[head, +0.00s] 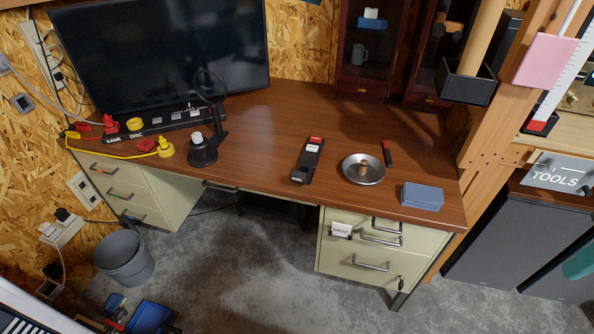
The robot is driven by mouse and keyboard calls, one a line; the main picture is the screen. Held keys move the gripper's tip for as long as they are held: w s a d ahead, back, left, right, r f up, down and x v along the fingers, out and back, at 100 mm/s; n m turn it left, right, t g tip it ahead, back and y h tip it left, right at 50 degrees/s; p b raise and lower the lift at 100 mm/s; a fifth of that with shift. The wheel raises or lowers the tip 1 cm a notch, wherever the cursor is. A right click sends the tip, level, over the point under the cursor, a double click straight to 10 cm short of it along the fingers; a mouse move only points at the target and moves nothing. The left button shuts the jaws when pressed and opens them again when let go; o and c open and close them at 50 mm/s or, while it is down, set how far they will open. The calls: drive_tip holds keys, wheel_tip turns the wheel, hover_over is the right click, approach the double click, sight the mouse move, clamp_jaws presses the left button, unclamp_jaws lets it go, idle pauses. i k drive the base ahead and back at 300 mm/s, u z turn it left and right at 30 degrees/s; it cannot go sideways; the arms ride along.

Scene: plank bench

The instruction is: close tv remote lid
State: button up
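A dark, long object that looks like the TV remote (307,160) lies on the brown desk, right of its middle near the front edge. It has a red patch at its far end and pale patches along its length. It is too small here to tell whether its lid is open or shut, or where the lid's edge lies. I cannot make out my gripper in the head view, so nothing shows between it and the remote.
The desk (265,118) holds a TV (165,50), a black stand-like object (203,152), a metal dish (351,172), a black-and-red stick (387,153) and a blue box (423,196). A bucket (124,258) stands on the floor. Desk behind the remote is bare.

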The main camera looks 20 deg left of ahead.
sight(296, 176)
drive_tip(key=z, duration=0.05)
drive_tip(key=i, duration=0.25)
drive_tip(key=u, duration=1.95)
drive_tip(key=k, duration=0.65)
drive_tip(key=z, duration=0.6)
drive_tip(key=i, duration=0.5)
